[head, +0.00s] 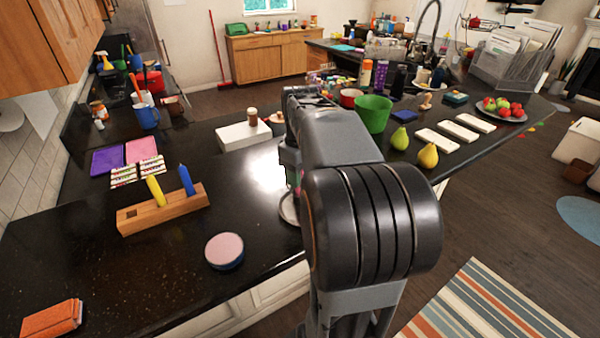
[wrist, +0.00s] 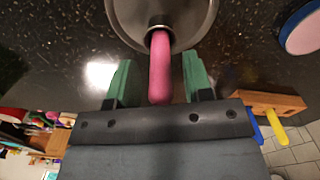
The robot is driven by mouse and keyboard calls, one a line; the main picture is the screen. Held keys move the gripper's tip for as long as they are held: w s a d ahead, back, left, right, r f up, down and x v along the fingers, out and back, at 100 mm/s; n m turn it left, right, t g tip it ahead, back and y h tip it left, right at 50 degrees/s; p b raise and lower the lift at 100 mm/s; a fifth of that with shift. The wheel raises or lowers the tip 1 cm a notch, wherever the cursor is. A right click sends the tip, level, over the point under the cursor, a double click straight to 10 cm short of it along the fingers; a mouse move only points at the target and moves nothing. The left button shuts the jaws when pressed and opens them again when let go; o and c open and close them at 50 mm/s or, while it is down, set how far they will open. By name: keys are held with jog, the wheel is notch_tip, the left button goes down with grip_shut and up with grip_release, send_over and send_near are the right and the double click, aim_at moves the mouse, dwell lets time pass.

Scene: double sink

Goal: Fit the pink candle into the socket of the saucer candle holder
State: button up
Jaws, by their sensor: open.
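The pink candle (wrist: 160,72) shows in the wrist view with its lower end in the dark socket at the middle of the grey saucer candle holder (wrist: 126,20). It looks upright along the view; how deep it sits is hard to tell. My gripper (wrist: 157,58) is open, with one green finger on each side of the candle and a visible gap to both. In the head view my arm hides most of this; only the left edge of the saucer holder (head: 287,210) shows on the black counter.
A wooden block (head: 165,212) with a yellow candle (head: 156,192) and a blue candle (head: 187,180) stands to the left. A round pink-topped tin (head: 224,249) is nearer. A white box (head: 243,136) and green bucket (head: 373,113) stand behind. The front left counter is mostly clear.

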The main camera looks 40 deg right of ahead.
notch_tip(320, 180, up, 12)
jog(key=shift+a+r+p, duration=0.1)
jog(key=shift+p, duration=0.2)
jog(key=s+a+f+t, duration=0.1)
jog(key=s+a+f, duration=0.1)
jog(key=a+f, duration=0.3)
jog(key=s+a+f+m+t, duration=0.1)
jog(key=s+a+f+t, duration=0.1)
jog(key=a+f, duration=0.3)
jog(key=s+a+f+m+t, duration=0.1)
jog(key=s+a+f, duration=0.1)
jog(key=a+f, duration=0.4)
jog(key=shift+s+a+f+t, duration=0.1)
jog(key=shift+s+a+t, duration=0.1)
jog(key=shift+a, duration=0.3)
jog(key=shift+s+a+t, duration=0.1)
jog(key=shift+s+a, duration=0.05)
jog(key=shift+a, duration=0.3)
